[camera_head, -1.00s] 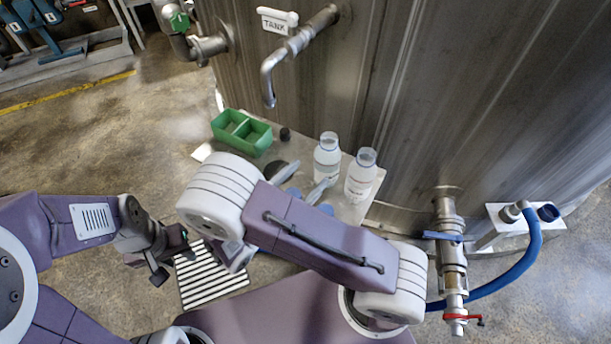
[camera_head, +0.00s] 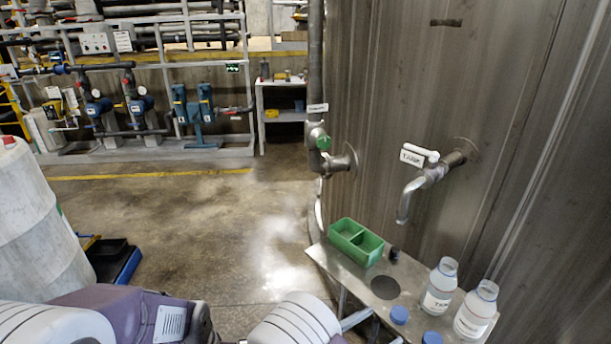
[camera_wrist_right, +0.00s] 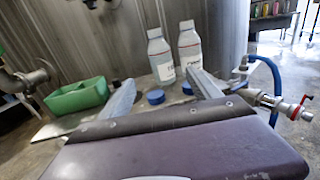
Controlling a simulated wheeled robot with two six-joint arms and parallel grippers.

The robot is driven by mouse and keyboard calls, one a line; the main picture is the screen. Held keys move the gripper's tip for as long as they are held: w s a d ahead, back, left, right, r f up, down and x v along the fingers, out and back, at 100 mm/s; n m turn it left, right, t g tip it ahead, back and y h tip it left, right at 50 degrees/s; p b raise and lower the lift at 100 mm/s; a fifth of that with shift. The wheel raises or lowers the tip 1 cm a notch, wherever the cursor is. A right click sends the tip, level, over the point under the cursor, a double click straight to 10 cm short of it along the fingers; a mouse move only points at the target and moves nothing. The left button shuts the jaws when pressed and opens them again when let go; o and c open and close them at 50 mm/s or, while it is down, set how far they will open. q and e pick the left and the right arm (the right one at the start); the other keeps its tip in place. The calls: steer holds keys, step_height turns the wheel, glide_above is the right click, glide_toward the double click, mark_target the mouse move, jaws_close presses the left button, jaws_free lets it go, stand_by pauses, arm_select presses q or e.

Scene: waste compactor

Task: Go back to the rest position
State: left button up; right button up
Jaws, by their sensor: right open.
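My right gripper (camera_wrist_right: 161,82) shows in the right wrist view with its two grey fingers wide apart and nothing between them. Beyond it are two clear bottles with white labels, a left one (camera_wrist_right: 160,55) and a right one (camera_wrist_right: 190,48), upright on the metal shelf. The head view shows them too, the left bottle (camera_head: 439,288) and the right bottle (camera_head: 475,312). Two blue caps (camera_head: 400,315) (camera_head: 432,338) lie in front of them. In the head view, parts of my arms fill the bottom left, and my left gripper is not visible.
The metal shelf (camera_head: 322,255) carries a green two-part bin (camera_head: 356,241) and has a round hole. A spout marked TANK (camera_head: 412,190) sticks out from the steel tank (camera_head: 430,70). A white drum (camera_head: 35,220) stands left. The floor between is clear.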

steer(key=s+d+r+m+g, duration=0.2)
steer(key=d+r+m+g, duration=0.1)
steer(key=d+m+g, duration=0.25)
steer(key=s+d+r+m+g, duration=0.2)
steer(key=d+m+g, duration=0.2)
steer(key=d, duration=0.3)
steer(key=s+f+m+g+y, duration=0.4)
steer(key=s+f+m+y, duration=0.2)
steer(key=s+m+y, duration=0.4)
steer(key=w+a+f+m+t+y, duration=0.3)
steer(key=w+a+m+t+y, duration=0.25)
steer(key=a, duration=0.45)
arm_select(q)
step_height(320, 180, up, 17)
steer(key=p, duration=1.6)
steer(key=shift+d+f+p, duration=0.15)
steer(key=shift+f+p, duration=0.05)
steer(key=shift+p, duration=0.1)
arm_select(e)
step_height(320, 180, up, 16)
steer(key=shift+w+a+r+n, duration=0.15)
steer(key=shift+w+n, duration=0.15)
